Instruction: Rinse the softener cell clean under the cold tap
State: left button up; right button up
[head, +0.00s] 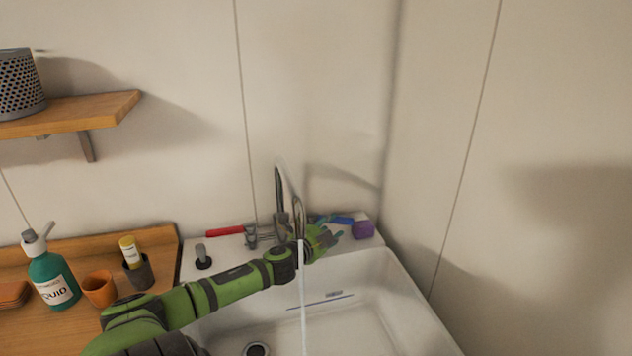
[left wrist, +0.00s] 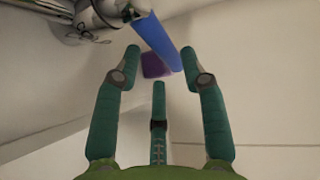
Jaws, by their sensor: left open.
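The tap (head: 283,200) stands at the back of the white sink, and a thin stream of water (head: 303,300) runs down from it. Its blue cold handle (head: 342,220) points right; it also shows in the left wrist view (left wrist: 158,42). My left gripper (head: 328,238) is open beside the tap, close to the blue handle. In the left wrist view, the handle lies beyond and partly between the spread fingers of this gripper (left wrist: 163,70); contact cannot be told. I cannot make out a softener cell for certain. My right gripper is out of view.
A purple block (head: 363,230) sits on the sink's back right corner. The red handle (head: 225,231) points left. A drain (head: 256,350) and a thin bluish strip (head: 328,299) show in the basin (head: 385,300). A green bottle (head: 52,275) and orange cup (head: 99,289) stand left.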

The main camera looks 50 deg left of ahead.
pick_arm(q)
jog(key=v, duration=0.7)
jog(key=shift+s, duration=0.2)
